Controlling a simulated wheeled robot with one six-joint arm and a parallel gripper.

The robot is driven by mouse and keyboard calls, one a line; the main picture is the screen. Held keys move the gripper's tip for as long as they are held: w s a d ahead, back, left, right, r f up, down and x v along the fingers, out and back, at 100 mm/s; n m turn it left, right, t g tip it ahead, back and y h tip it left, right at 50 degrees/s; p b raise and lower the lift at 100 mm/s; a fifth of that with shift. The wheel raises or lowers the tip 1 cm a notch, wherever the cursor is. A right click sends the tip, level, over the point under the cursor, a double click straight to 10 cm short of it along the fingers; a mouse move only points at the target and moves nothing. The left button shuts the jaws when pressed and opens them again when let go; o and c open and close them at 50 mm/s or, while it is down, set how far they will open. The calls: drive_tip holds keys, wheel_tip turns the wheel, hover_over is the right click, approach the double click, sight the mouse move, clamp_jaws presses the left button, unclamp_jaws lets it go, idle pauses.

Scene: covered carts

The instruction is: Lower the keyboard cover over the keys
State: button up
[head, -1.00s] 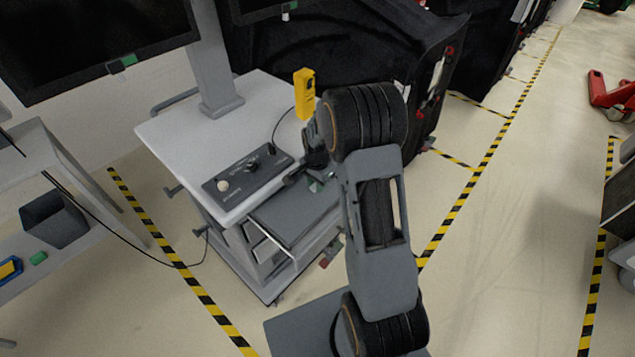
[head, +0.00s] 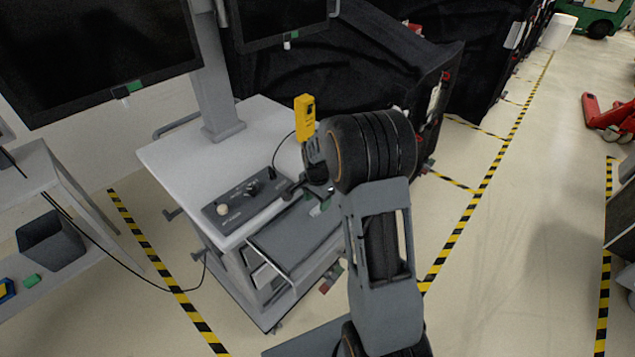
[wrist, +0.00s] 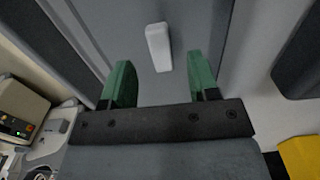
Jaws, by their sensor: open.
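The keyboard cover appears to be the flat grey panel (head: 293,232) at the front of the white cart (head: 180,160). In the wrist view the grey panel (wrist: 140,30) fills the middle and carries a small white upright handle (wrist: 158,47). My gripper (wrist: 160,82) is open, with its two green fingertips on either side of the handle's lower end in the picture; I see no contact. In the head view my gripper (head: 322,207) is partly hidden behind my arm, at the panel's far right edge. No keys show in either view.
A grey control box (head: 243,205) with a knob sits on the cart top. A yellow device (head: 305,117) stands near the cart's right edge. A monitor (head: 100,55) hangs above left. A black-covered cart (head: 360,70) stands behind.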

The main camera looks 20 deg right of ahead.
wheel_tip(320, 180, up, 10)
drive_tip(key=shift+r+b, duration=0.25)
drive_tip(key=shift+b, duration=0.05)
idle(0.5)
drive_tip(key=s+a+r+n+t, duration=0.2)
drive_tip(key=s+n, duration=0.4)
drive_tip(key=s, duration=0.3)
drive_tip(key=s+a+r+n+t, duration=0.2)
drive_tip(key=s+a+n, duration=0.3)
drive_tip(key=s, duration=0.5)
drive_tip(key=shift+a+r+n, duration=0.15)
drive_tip(key=shift+r+n, duration=0.5)
drive_tip(key=shift+n, duration=0.35)
